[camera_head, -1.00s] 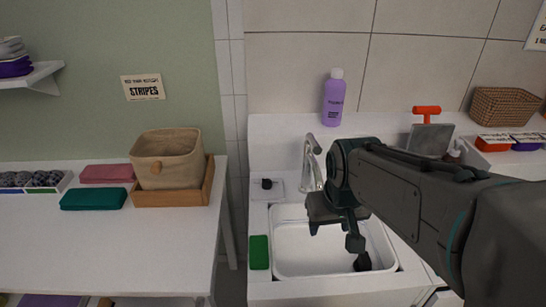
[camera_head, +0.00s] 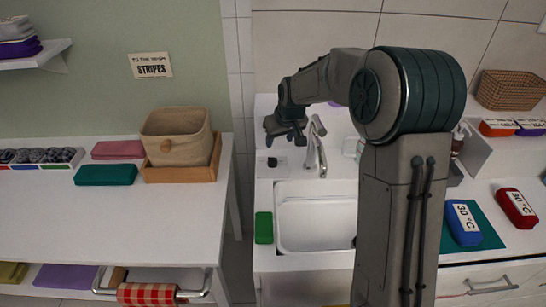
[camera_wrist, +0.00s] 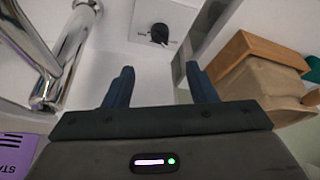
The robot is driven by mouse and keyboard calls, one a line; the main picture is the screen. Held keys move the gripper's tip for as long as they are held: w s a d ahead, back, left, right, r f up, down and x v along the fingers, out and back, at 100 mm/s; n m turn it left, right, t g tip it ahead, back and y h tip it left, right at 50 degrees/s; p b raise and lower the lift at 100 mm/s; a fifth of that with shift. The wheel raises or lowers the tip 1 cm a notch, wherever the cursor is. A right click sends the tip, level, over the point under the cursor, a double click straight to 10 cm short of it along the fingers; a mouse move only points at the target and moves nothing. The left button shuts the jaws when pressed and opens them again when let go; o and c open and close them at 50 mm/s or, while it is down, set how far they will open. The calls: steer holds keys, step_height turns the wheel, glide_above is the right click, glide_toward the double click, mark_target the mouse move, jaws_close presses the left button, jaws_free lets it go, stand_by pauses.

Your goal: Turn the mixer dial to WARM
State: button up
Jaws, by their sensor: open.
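The mixer dial is a small black knob (camera_head: 272,162) on a pale plate to the left of the chrome tap (camera_head: 316,148). In the wrist view the dial (camera_wrist: 159,34) sits on a light grey plate (camera_wrist: 163,14), beyond the fingertips and roughly between them. Any marks around it are too small to read. My gripper (camera_head: 287,140) is just above and behind the dial in the head view. In the wrist view my gripper (camera_wrist: 160,75) has its two dark fingers apart with nothing between them.
The tap (camera_wrist: 55,65) stands close on the left in the wrist view. A white sink basin (camera_head: 312,243) and green sponge (camera_head: 264,228) lie in front. A beige basket (camera_head: 176,135) stands on the left table. Blue (camera_head: 463,224) and red (camera_head: 516,208) bundles lie right.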

mark_target(273, 159)
steer(key=p+x, duration=0.2)
steer(key=x, duration=1.1)
steer(key=shift+f, duration=0.2)
steer(key=c, duration=1)
